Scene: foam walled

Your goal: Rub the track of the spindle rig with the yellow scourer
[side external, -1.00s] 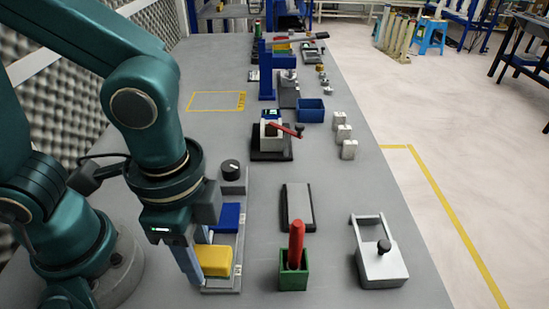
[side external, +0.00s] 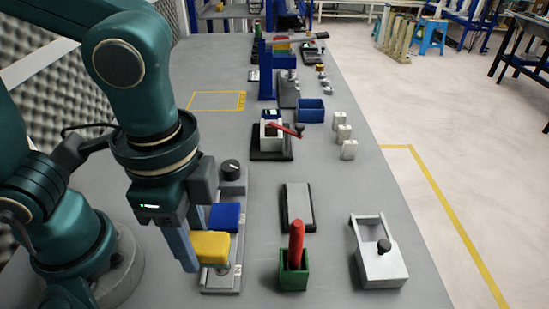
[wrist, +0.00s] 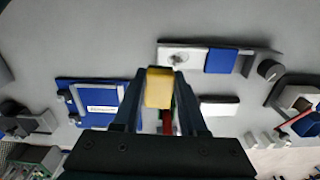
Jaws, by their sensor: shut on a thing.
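My gripper (side external: 207,252) is shut on the yellow scourer (side external: 211,245) and holds it just above the near end of a grey plate (side external: 221,284). In the wrist view the yellow scourer (wrist: 159,90) sits between my two fingers. A blue block (side external: 225,217) stays on the plate, beyond the scourer. I cannot tell for certain which device is the spindle rig; a white unit with a red lever (side external: 271,134) stands on a black base further back, and a grey device (side external: 288,92) stands behind it.
A green holder (side external: 293,275) with an upright red stick (side external: 296,243) stands right of my gripper. A flat grey block (side external: 298,206) lies beyond it. A white tray with a black knob (side external: 379,265) stands near the right edge. The wrist view shows a blue framed tray (wrist: 72,92) at left.

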